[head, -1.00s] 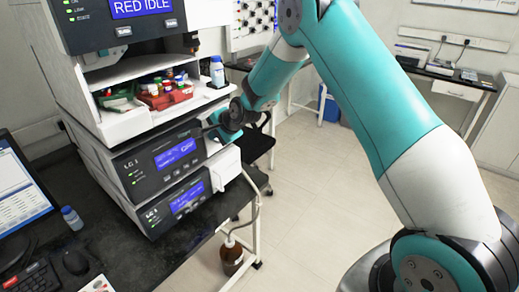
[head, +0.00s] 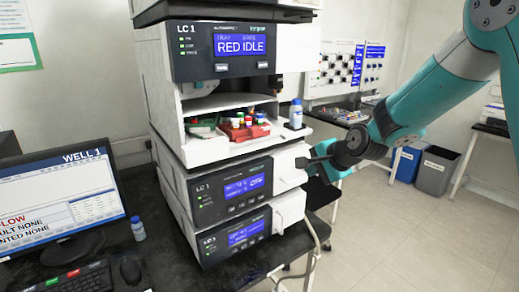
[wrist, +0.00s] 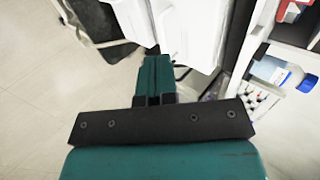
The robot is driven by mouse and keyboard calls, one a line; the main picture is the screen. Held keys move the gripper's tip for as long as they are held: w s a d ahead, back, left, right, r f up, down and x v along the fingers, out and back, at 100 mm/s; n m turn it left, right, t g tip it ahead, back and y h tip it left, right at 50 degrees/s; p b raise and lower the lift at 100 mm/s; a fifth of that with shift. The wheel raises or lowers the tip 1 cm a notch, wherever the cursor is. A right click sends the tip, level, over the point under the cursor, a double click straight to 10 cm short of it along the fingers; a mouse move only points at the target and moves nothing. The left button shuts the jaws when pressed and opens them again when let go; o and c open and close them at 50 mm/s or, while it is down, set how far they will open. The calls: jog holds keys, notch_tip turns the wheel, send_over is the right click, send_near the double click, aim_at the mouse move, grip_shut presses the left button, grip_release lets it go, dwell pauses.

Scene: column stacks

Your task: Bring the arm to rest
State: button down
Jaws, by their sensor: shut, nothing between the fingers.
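My gripper (head: 306,163) is in front of the right side of the instrument stack (head: 190,150), level with the upper LC 1 module (head: 230,188). In the head view its tip is close to the white side part of that module; I cannot tell whether it touches. In the wrist view the fingers (wrist: 153,75) are together with nothing between them, pointing toward white casing (wrist: 195,30). My teal arm reaches in from the upper right of the head view.
A blue-capped bottle (head: 296,114) stands on the ledge above my gripper, beside a red tray of vials (head: 245,132). A monitor (head: 70,205), a small bottle (head: 138,228) and a mouse (head: 131,270) are on the black bench. Open floor (head: 400,220) lies to the right.

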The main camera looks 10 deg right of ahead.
jog(key=s+a+r+n+g+y, duration=0.1)
jog(key=s+a+r+n+g, duration=0.25)
jog(key=s+a+n, duration=0.45)
jog(key=s+a+r+n+g, duration=0.1)
jog(key=s+n, duration=0.5)
jog(key=s, duration=0.7)
jog(key=s+a+r+n+g, duration=0.2)
jog(key=s+n+g, duration=0.2)
jog(key=s, duration=0.8)
jog(key=n, duration=0.2)
jog(key=shift+s+a+n, duration=0.3)
jog(key=shift+s, duration=0.1)
jog(key=shift+d+r, duration=0.1)
